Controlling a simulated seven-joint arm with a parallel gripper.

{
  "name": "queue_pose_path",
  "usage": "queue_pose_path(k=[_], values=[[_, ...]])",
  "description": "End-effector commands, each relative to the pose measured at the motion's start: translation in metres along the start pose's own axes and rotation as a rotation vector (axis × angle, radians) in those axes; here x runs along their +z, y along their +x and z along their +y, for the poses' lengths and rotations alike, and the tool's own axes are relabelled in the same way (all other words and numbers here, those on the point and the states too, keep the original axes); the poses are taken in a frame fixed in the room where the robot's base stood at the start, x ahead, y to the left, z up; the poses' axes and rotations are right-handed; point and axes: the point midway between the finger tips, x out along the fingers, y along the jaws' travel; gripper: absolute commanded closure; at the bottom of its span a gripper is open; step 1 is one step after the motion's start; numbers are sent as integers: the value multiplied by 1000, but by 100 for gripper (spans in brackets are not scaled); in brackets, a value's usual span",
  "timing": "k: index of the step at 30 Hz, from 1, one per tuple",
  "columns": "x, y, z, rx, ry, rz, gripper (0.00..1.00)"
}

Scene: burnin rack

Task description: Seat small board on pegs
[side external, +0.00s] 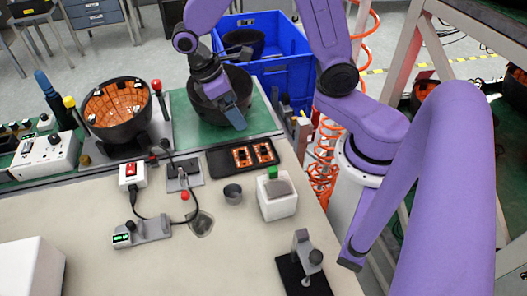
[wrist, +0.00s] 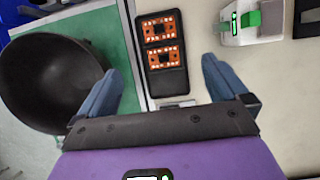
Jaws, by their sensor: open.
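Two small orange boards lie in a black tray (side external: 216,165). In the side view they are the left board (side external: 241,156) and the right board (side external: 263,152). The wrist view shows them as an upper board (wrist: 158,28) and a lower board (wrist: 161,57) in the tray (wrist: 170,83). My gripper (side external: 238,118) is open and empty, pointing down beside the dark bowl, behind the tray. In the wrist view my blue fingers stand wide apart (wrist: 160,65), with the lower board appearing between them. A dark bowl lined with orange boards (side external: 117,105) stands at left; pegs cannot be made out.
An empty-looking dark bowl (side external: 207,108) stands on the green mat (side external: 185,128), close to my gripper; it also shows in the wrist view (wrist: 45,75). A white box with a green part (side external: 277,200), a small grey cup (side external: 233,194) and cabled devices (side external: 142,233) occupy the bench.

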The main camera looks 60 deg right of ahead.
Motion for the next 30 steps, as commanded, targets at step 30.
queue_pose_path(k=[30], values=[[-2, 129, 1, -1, 0, -3, 0]])
